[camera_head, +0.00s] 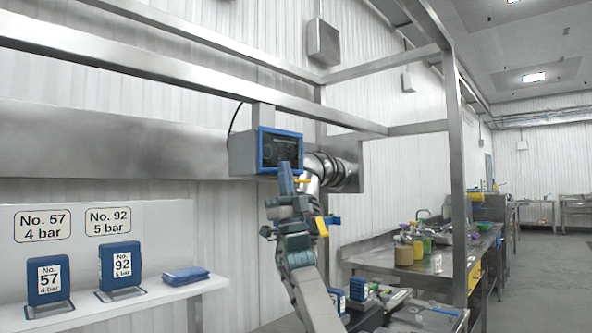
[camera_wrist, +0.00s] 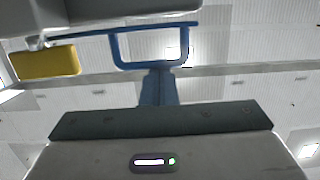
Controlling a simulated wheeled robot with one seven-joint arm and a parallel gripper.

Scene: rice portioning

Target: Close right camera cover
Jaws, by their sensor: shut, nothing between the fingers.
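A grey box with a blue-framed dark front (camera_head: 281,149) hangs from the metal frame, left of a steel pipe; I take it for the camera housing, though I cannot tell for certain which part is the right cover. In the wrist view a blue U-shaped frame (camera_wrist: 117,50) hangs at the underside of a grey housing (camera_wrist: 100,12), with a yellow block (camera_wrist: 45,62) to its left. My gripper (camera_head: 284,166) is shut and empty, its blue fingers pointing up at the box's lower edge. In the wrist view its fingers (camera_wrist: 158,80) reach the blue frame's lower bar; contact is unclear.
A steel pipe (camera_head: 328,172) is right of the box, and steel beams (camera_head: 190,72) run above. A white shelf (camera_head: 150,296) at left holds blue units No. 57 (camera_head: 48,277) and No. 92 (camera_head: 120,267). A steel bench (camera_head: 385,258) with jars stands at right.

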